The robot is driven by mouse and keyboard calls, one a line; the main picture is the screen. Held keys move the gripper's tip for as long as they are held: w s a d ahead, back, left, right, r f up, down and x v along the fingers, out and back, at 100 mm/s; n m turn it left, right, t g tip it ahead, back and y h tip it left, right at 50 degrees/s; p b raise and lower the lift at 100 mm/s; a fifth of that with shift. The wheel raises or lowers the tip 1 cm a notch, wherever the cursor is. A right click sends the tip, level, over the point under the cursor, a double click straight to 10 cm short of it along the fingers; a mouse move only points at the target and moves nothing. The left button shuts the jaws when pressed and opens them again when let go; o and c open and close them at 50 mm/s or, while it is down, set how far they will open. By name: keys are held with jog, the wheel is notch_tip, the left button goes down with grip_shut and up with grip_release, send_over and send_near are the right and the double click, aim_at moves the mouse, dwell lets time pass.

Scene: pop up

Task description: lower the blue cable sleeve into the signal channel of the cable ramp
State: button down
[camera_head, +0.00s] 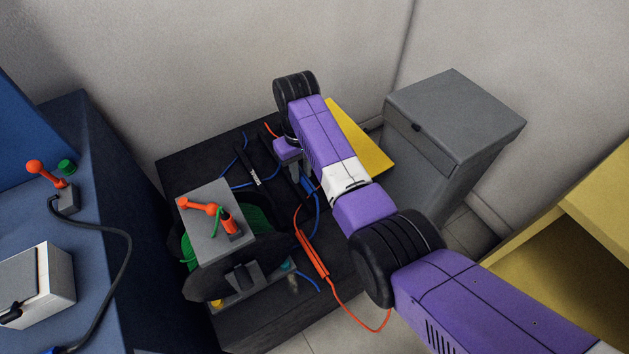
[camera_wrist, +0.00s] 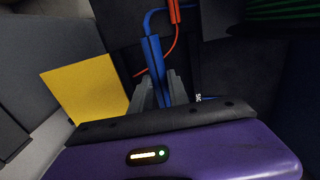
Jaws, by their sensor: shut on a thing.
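My gripper (camera_head: 299,177) is shut on the blue cable sleeve (camera_head: 308,186), a straight blue tube with a thin blue cable at its end. In the wrist view the sleeve (camera_wrist: 156,62) runs lengthwise between the two grey fingers of my gripper (camera_wrist: 159,82). The cable ramp (camera_head: 264,166) is a dark form on the black table top, partly hidden by my arm. White lettering, partly legible, shows on a dark strip just right of the sleeve in the wrist view. I cannot tell whether the sleeve touches the channel floor.
A yellow panel (camera_head: 361,143) lies right of my gripper. An orange sleeve (camera_head: 312,255) with orange cable lies toward the front. A grey cabinet (camera_head: 455,115) stands behind right.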

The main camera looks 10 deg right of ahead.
jog(key=b, duration=1)
send_over(282, 194)
jog(key=s+d, duration=0.2)
notch_tip(282, 194, down, 5)
jog(key=w+a+f+b, duration=0.2)
jog(key=b, duration=0.5)
jog(key=shift+f, duration=0.2)
jog(key=shift+r+b, duration=0.1)
jog(key=shift+b, duration=0.2)
jog(key=shift+f+b, duration=0.85)
jog(key=shift+f, duration=0.4)
jog(key=shift+f+b, duration=1.95)
jog(key=shift+f, duration=0.55)
dwell(0.3)
jog(key=c, duration=1.2)
grip_release()
